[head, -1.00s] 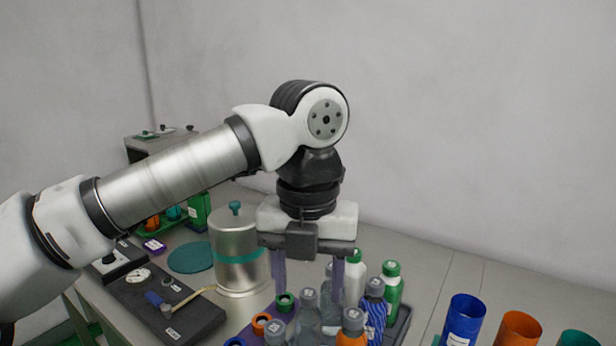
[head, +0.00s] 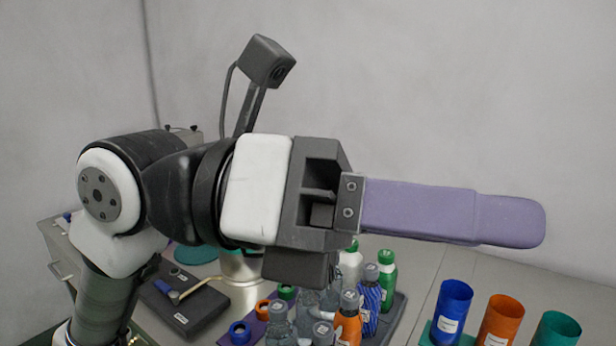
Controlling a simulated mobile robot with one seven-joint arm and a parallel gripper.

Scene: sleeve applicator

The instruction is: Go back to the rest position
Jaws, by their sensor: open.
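My gripper (head: 522,222) is raised and turned sideways in the head view, with its long purple finger pointing right. It is empty, and the second finger is hidden behind the near one. It hangs above the table (head: 420,268), clear of the bottles below. My arm is folded at the left of the picture.
Several bottles, among them a green one (head: 387,268) and an orange one (head: 347,328), stand on a dark tray (head: 398,312). Blue (head: 453,307), orange (head: 501,318) and teal (head: 556,331) cups stand at the right. A dark board (head: 190,318) lies at the left. The wall behind is bare.

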